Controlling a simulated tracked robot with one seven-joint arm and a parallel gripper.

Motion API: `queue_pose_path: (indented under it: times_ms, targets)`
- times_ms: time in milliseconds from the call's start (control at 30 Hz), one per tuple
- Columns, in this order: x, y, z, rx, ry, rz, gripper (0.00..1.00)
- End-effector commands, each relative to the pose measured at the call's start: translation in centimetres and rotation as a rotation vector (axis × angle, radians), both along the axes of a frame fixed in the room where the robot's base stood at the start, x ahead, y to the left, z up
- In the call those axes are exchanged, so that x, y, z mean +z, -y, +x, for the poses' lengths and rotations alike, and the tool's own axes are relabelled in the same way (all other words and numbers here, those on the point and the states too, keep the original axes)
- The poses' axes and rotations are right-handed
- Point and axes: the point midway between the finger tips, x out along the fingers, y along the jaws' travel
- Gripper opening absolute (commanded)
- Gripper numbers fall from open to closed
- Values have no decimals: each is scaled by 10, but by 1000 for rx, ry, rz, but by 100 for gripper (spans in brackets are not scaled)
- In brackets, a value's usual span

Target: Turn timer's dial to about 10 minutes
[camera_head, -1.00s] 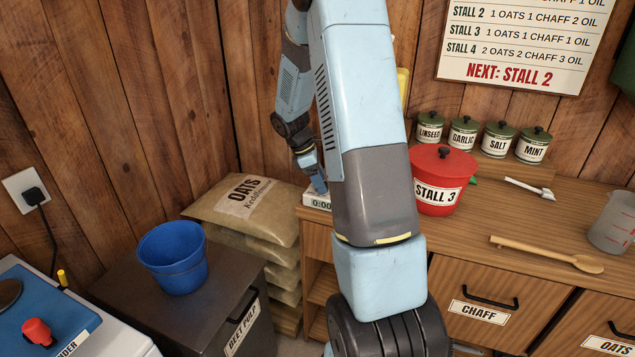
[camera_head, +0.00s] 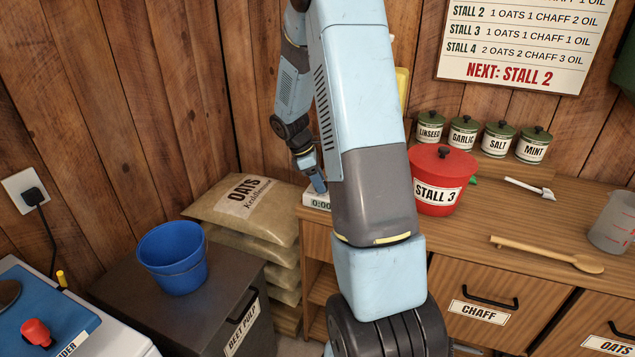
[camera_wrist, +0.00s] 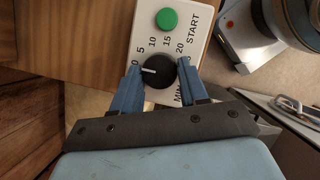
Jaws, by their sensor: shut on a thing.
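The timer is a white box (camera_wrist: 143,30) with a black dial (camera_wrist: 161,75), a green START button (camera_wrist: 166,19) and a scale marked 0, 5, 10, 15 and 20 MIN. The dial's white pointer faces left in the wrist view, close to the 0 mark. My gripper (camera_wrist: 160,67) has its blue fingers on either side of the dial and is shut on it. In the head view the timer (camera_head: 312,197) sits at the counter's left end, partly hidden by my arm. Its display reads 0:00. My gripper (camera_head: 319,184) reaches down to it from above.
A red STALL 3 pot (camera_head: 441,185) stands on the counter (camera_head: 455,235) right of my arm. Several labelled canisters (camera_head: 480,137) line the back. Oats sacks (camera_head: 240,215) are stacked left of the counter.

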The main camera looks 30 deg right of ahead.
Motion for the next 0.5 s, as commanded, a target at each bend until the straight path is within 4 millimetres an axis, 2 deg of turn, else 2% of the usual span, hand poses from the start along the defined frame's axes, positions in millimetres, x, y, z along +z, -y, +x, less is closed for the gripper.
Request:
queue_pose_path:
  times_ms: [267, 500]
  targets:
    - [-2, 3, -2, -33, -10, 7, 13]
    - [-3, 6, -2, -173, -14, 6, 13]
